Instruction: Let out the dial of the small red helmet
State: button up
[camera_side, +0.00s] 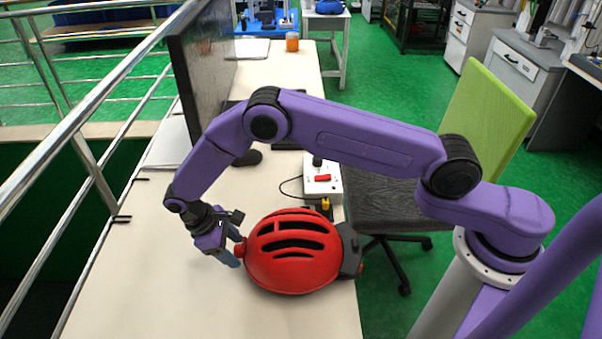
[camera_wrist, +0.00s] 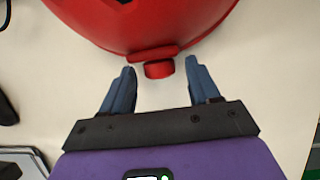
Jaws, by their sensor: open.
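The red helmet (camera_side: 294,262) with dark vent slots lies on the table, dome up. It also fills the top of the wrist view (camera_wrist: 140,25). Its red dial (camera_wrist: 158,69) sticks out from the rim towards my gripper. In the side view the dial (camera_side: 240,249) is at the helmet's left edge, partly behind my fingers. My gripper (camera_wrist: 158,90) is open, with one blue finger on each side of the dial and a gap to both. The fingertips (camera_side: 234,254) are close to the table beside the helmet.
A control box (camera_side: 322,180) with a red switch stands behind the helmet. A dark monitor (camera_side: 205,75) stands further back left. A metal railing (camera_side: 95,160) runs along the table's left side. The table front (camera_side: 200,310) is clear.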

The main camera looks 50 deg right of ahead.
jog(key=shift+s+a+t+h, duration=0.1)
jog(key=shift+t+h, duration=0.2)
jog(key=v, duration=1.7)
jog(key=s+d+r+n+y, duration=0.1)
jog(key=s+d+r, duration=0.3)
jog(key=s+d, duration=0.4)
jog(key=s+d+r+n+y, duration=0.1)
jog(key=s+d+r+y, duration=0.3)
jog(key=s+d, duration=0.3)
jog(key=shift+s+d+r+t, duration=0.4)
jog(key=shift+d, duration=0.15)
